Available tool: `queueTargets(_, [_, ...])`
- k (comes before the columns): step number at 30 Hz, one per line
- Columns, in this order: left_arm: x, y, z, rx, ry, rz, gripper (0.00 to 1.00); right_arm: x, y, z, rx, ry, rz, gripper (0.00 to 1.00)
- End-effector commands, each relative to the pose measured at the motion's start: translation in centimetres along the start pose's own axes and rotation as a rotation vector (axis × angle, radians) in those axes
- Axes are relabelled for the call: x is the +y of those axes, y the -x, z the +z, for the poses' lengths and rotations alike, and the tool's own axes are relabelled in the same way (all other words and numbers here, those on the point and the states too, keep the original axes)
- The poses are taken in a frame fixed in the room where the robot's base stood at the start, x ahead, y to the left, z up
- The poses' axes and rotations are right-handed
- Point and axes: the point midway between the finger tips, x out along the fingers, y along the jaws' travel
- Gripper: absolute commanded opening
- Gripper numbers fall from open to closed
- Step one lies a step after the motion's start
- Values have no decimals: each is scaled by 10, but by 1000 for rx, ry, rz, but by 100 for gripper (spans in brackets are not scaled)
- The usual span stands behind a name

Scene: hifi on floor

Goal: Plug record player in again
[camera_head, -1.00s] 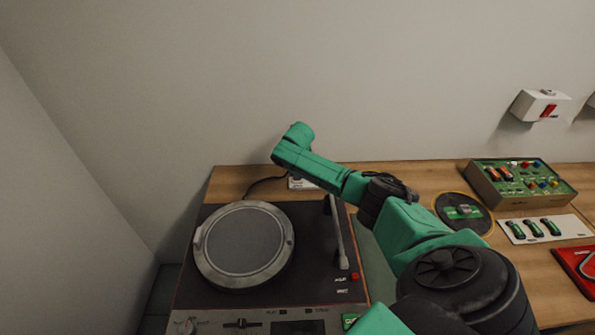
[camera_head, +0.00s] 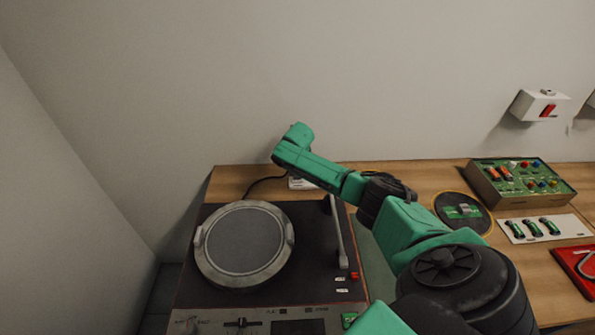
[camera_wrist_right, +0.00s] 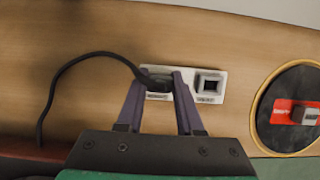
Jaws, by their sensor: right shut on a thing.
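The record player (camera_head: 245,245), dark with a round grey platter, sits on the wooden table at lower left in the head view. Its black cable (camera_wrist_right: 72,65) arcs to a dark plug (camera_wrist_right: 158,77) in the right wrist view. My right gripper (camera_wrist_right: 161,84) is shut on the plug, with its purple fingers either side. The plug is at the left opening of the white socket block (camera_wrist_right: 222,74); how deep it sits is hidden. The right opening is empty. The block also shows partly in the head view (camera_head: 301,184), where my arm hides the gripper. My left gripper is out of view.
To the right on the table are a round dark disc (camera_head: 462,212), a green circuit box (camera_head: 521,184), a white panel (camera_head: 545,228) and a red item (camera_head: 578,265). A white switch box (camera_head: 540,104) is on the wall behind.

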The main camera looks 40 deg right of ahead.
Motion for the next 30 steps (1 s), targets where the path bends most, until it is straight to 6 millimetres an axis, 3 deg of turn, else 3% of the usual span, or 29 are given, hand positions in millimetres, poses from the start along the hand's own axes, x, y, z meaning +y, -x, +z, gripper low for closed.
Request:
queueTargets(8, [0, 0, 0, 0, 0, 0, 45, 0, 0, 0, 0, 0, 0, 0])
queueTargets(9, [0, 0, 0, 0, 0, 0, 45, 0, 0, 0, 0, 0, 0, 51])
queueTargets(11, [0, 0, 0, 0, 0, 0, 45, 0, 0, 0, 0, 0, 0, 71])
queueTargets(23, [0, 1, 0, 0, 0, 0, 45, 0, 6, 0, 1, 1, 0, 71])
queueTargets(30, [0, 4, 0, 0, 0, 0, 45, 0, 52, 1, -4, 2, 1, 71])
